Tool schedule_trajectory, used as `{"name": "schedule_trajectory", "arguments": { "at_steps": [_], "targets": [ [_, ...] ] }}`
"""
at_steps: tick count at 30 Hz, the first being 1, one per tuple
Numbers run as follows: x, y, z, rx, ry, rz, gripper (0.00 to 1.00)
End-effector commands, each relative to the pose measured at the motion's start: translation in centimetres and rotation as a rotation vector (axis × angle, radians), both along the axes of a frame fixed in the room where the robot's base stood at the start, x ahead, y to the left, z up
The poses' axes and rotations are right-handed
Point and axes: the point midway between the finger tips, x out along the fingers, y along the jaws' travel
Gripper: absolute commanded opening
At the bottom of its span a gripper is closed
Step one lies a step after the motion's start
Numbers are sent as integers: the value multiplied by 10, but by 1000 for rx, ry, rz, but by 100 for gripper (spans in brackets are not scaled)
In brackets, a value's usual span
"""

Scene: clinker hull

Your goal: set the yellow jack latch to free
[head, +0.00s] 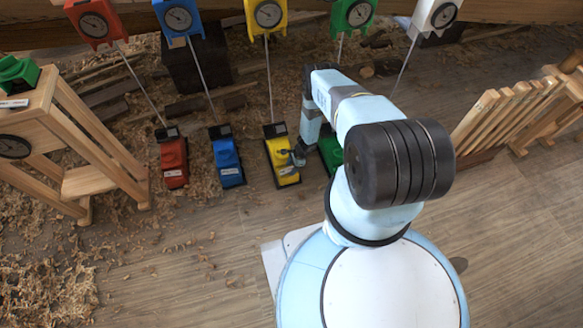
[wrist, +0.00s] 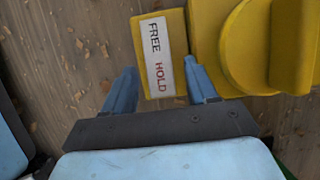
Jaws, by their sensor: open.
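The yellow jack (head: 283,172) stands on the floor below the yellow gauge, between the blue and green jacks. In the wrist view its yellow body shows at the upper right, with a round part and a raised bar (wrist: 291,45) across it. A yellow tab (wrist: 177,25) beside it carries a white label (wrist: 157,57) reading FREE and HOLD, HOLD nearer my gripper. I cannot tell from these frames which setting the latch is at. My gripper (wrist: 160,68) is open, its two blue fingers apart on either side of the label in the picture, with nothing between them gripped. In the head view my gripper (head: 299,156) is at the yellow jack's right side.
The red jack (head: 173,160) and blue jack (head: 228,163) stand to the left. The green jack (head: 331,150) is close on the right, partly hidden by my arm. Rods rise from the jacks to gauges. Wood shavings (head: 50,275) litter the floor; the front floor is clear.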

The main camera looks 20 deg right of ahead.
Motion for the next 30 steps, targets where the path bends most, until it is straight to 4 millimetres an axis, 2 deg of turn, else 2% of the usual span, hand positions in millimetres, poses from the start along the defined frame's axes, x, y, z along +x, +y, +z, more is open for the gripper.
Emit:
{"name": "schedule_trajectory", "arguments": {
  "at_steps": [2,19,30],
  "targets": [
    [0,0,0,0,0,0,57],
    [0,0,0,0,0,1,3],
    [0,6,3,-115,2,4,1]
  ]
}}
